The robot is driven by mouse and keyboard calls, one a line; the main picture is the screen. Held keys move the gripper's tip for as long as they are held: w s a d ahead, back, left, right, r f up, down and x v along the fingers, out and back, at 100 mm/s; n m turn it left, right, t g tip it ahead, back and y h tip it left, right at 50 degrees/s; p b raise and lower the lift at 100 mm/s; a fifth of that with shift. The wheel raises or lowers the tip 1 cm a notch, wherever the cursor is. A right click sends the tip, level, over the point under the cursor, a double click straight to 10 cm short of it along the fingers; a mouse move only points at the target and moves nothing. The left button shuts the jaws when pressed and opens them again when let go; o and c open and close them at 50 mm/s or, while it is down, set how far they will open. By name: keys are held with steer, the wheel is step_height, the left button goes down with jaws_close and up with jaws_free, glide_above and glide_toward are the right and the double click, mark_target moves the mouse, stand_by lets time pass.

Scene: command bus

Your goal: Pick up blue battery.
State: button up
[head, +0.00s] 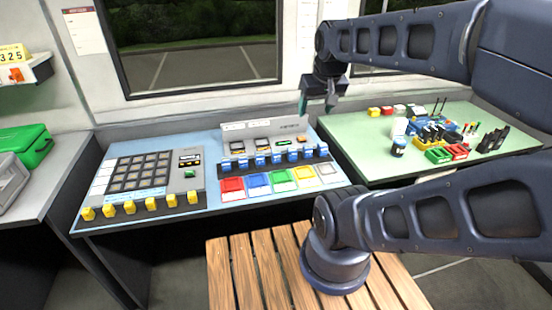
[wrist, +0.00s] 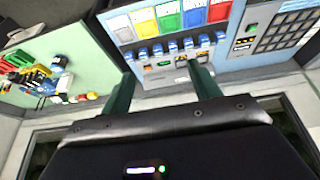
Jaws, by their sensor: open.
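My gripper (head: 318,104) is open and empty, in the air above the back of the blue table near the window wall. In the wrist view its two green fingers (wrist: 162,88) are spread apart with nothing between them. I cannot tell for sure which thing is the blue battery. A row of several blue pieces (head: 262,160) stands in a dark rack on the blue table, and it shows upside down beyond the fingers in the wrist view (wrist: 174,46). A small blue and black cylinder (head: 398,147) stands on the green table, apart from my gripper.
Red, blue, green, yellow and white trays (head: 283,186) line the blue table's front. A grey panel with yellow pieces (head: 146,181) is at left. The green table (head: 365,160) holds several tools and bins at right. A wooden slatted surface (head: 235,270) is in front.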

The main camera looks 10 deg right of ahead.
steer(key=shift+w, duration=0.1)
steer(key=n+g+h, duration=0.4)
steer(key=n+g, duration=0.1)
steer(key=n, duration=1.3)
glide_above(276, 152)
steer(key=a, duration=0.3)
step_height(276, 152, down, 28)
steer(key=x, duration=0.5)
steer(key=shift+w+d+f, duration=0.1)
steer(key=shift+d, duration=0.3)
steer(key=shift+h, duration=0.3)
steer(key=shift+w+a+x, duration=0.1)
steer(key=shift+a+x, duration=0.1)
steer(key=shift+x, duration=1.1)
steer(key=shift+w+a+x, duration=0.1)
steer(key=shift+a+x, duration=0.05)
steer(key=shift+x, duration=1.15)
steer(key=shift+f, duration=0.15)
steer(key=c, duration=1.2)
steer(key=shift+o, duration=0.2)
